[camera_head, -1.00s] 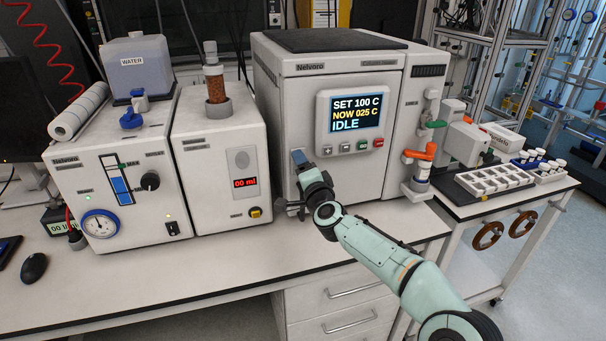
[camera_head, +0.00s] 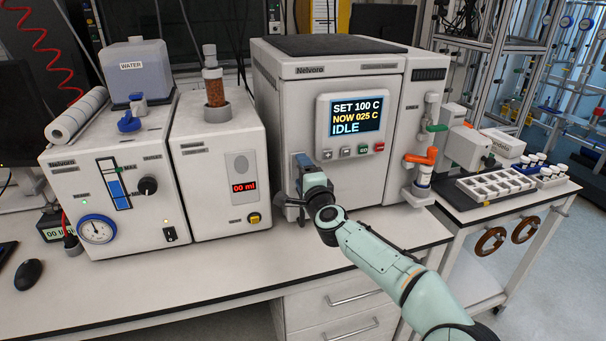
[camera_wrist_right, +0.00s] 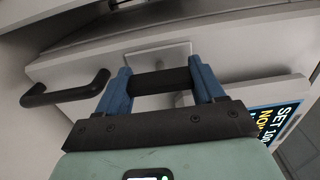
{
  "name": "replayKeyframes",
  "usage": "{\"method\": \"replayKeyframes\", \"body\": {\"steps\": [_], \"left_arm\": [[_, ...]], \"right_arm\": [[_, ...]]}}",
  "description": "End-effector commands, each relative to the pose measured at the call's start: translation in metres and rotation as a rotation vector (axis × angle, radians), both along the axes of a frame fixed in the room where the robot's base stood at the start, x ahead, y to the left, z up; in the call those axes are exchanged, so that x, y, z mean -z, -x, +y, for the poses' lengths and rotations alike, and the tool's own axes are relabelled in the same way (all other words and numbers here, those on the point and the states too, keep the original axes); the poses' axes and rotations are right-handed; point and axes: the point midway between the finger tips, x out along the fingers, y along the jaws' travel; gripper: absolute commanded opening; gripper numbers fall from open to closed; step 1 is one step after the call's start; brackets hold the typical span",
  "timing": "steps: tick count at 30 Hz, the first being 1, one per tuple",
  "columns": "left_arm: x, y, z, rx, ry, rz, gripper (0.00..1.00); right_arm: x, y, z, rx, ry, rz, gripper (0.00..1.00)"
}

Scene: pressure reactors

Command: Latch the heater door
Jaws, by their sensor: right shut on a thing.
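The heater (camera_head: 330,85) is the large white box with a lit screen (camera_head: 356,115) reading SET 100 C, NOW 025 C, IDLE. Its door (camera_head: 355,185) appears closed, though the seam at its edge is partly hidden. My right gripper (camera_head: 302,164) is at the door's left edge, with its blue fingers shut on a dark latch bar (camera_wrist_right: 160,81). The right wrist view shows the fingers (camera_wrist_right: 160,88) at both ends of this bar, in front of a pale plate (camera_wrist_right: 157,54). A black curved handle (camera_wrist_right: 65,92) is beside them, apart from the fingers. My left gripper is not in view.
A white pump unit (camera_head: 217,150) with a red 00 ml display stands close left of the heater. Orange and green valves (camera_head: 420,159) are at the heater's right. The bench front (camera_head: 200,275) is clear. A side table with a white tray (camera_head: 495,184) stands at right.

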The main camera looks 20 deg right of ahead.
Motion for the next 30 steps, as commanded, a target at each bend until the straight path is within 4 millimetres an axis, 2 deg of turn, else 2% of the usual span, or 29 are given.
{"method": "replayKeyframes", "body": {"steps": [3, 4, 6, 14, 19, 24, 30], "left_arm": [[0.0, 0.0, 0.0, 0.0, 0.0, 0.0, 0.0], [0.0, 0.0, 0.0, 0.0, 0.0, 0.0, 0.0], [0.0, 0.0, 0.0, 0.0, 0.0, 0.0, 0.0], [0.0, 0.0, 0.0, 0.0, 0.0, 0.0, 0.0], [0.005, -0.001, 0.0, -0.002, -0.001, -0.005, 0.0], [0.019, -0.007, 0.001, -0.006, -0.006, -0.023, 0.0], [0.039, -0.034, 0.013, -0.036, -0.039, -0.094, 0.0]], "right_arm": [[0.0, 0.0, 0.001, -0.001, -0.006, 0.0, 0.38], [0.0, 0.0, 0.001, -0.001, -0.006, 0.0, 0.78], [0.0, 0.0, 0.001, -0.001, -0.005, 0.0, 0.94], [0.0, 0.0, 0.0, -0.001, -0.002, 0.0, 0.94], [0.001, 0.009, -0.001, 0.0, 0.0, 0.0, 0.94], [0.002, 0.034, -0.002, 0.001, 0.002, 0.0, 0.94], [0.002, 0.074, -0.003, 0.001, 0.003, -0.001, 0.94]]}}
